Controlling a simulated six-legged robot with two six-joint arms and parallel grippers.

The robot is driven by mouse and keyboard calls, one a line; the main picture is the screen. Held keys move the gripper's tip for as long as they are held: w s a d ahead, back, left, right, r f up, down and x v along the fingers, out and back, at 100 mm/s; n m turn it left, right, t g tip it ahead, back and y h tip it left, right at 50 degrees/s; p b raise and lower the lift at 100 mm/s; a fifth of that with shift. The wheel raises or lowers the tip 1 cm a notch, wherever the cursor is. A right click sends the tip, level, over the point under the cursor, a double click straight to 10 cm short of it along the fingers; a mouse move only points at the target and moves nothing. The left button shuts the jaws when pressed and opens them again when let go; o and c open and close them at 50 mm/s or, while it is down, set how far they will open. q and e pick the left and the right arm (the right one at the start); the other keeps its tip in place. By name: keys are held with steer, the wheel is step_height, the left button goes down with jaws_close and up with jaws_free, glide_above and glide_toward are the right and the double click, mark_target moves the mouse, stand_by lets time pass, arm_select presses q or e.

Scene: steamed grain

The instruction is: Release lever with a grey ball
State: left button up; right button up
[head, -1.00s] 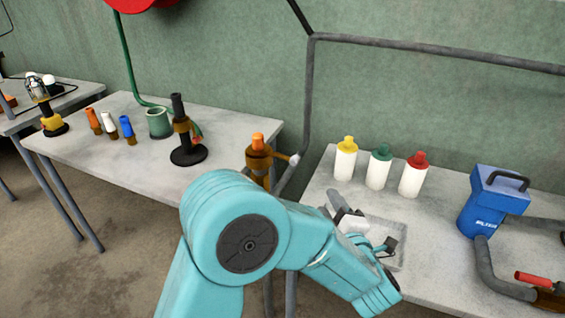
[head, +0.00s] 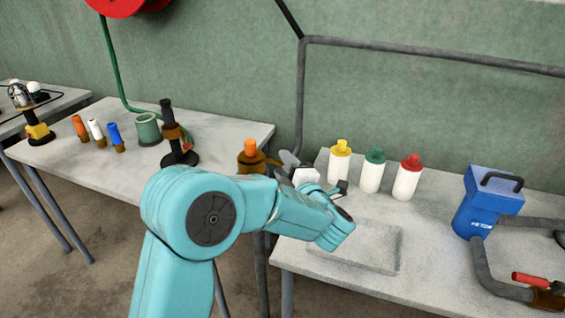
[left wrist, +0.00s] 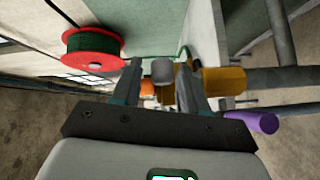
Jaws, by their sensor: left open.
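The brown valve with an orange cap (head: 250,158) stands beside the pipe, between the two tables. In the head view its lever's end is mostly hidden by my left gripper (head: 290,166), which reaches up to its right side. In the left wrist view my left gripper (left wrist: 158,72) is open, with a finger on each side of a rounded grey piece (left wrist: 162,70), seemingly the lever's ball. I see gaps between it and the fingers, but contact cannot be told for sure. The orange valve body (left wrist: 225,81) lies just right of the fingers. My right gripper is not in view.
Bottles with yellow, green and red caps (head: 372,172) stand on the right table, by a blue box (head: 488,203) and a shallow tray (head: 375,262). A grey pipe (head: 301,95) rises behind the valve. A purple cylinder (left wrist: 256,122) shows in the left wrist view.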

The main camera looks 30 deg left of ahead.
arm_select(q)
steer(key=shift+w+a, duration=0.4)
steer(key=shift+a, duration=0.2)
jaws_close()
steer(key=shift+a+r+n+g+h, duration=0.15)
steer(key=shift+r+n+g+h, duration=0.15)
steer(key=shift+r+n+h, duration=0.4)
steer(key=shift+a+r+n+h, duration=0.1)
steer(key=shift+n+h, duration=0.4)
jaws_free()
